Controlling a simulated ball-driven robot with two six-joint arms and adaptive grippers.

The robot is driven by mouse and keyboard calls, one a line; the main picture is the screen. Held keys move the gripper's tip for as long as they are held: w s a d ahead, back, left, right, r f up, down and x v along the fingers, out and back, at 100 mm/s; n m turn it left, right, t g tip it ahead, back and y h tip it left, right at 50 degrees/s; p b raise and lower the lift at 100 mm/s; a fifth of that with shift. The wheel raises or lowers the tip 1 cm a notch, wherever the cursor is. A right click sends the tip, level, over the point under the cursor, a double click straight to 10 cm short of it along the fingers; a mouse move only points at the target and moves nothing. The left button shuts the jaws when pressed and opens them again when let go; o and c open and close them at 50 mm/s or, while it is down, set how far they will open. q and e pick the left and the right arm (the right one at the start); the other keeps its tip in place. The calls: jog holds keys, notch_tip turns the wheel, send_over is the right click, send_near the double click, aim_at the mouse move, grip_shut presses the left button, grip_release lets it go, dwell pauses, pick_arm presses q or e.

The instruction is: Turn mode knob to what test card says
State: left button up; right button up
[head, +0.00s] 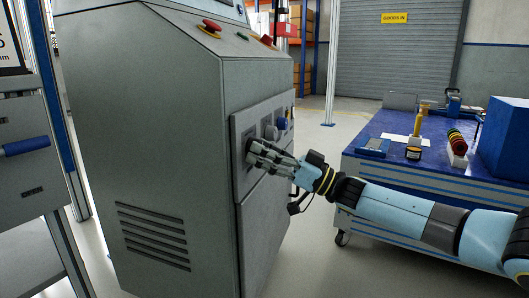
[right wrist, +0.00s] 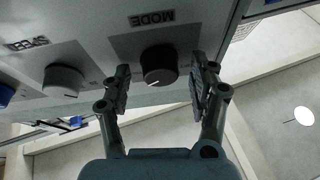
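The mode knob (right wrist: 160,64) is a round black knob with a white pointer line, on a dark plate. The label MODE (right wrist: 152,18) reads upside down beside it in the right wrist view. My right gripper (right wrist: 162,80) is open, with one finger on each side of the knob and gaps visible between. In the head view my right gripper (head: 262,153) is at the cabinet's control panel (head: 241,185) and hides the mode knob there. No readable test card shows. My left gripper is out of view.
A grey knob (right wrist: 63,80) and a blue knob (right wrist: 5,94) sit beside the mode knob. The grey cabinet (head: 150,130) has a red emergency button (head: 210,27) on top. A blue-topped cart (head: 370,170) with tools and a white sheet (head: 398,140) stands right.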

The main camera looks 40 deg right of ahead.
jog(key=c, duration=1.1)
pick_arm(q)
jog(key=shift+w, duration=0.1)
pick_arm(e)
jog(key=shift+f+n, duration=0.1)
jog(key=shift+n, duration=0.3)
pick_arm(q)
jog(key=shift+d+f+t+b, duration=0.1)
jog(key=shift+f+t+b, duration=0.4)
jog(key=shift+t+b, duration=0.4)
pick_arm(e)
jog(key=n+g, duration=0.2)
jog(key=n, duration=0.4)
jog(key=n+g, duration=0.3)
jog(key=n, duration=0.3)
jog(key=n+g+y, duration=0.1)
jog(key=n+g, duration=0.1)
jog(key=n, duration=0.5)
jog(key=shift+w+d+r+g, duration=0.1)
jog(key=shift+d+r+g, duration=0.1)
jog(key=shift+r+g, duration=0.15)
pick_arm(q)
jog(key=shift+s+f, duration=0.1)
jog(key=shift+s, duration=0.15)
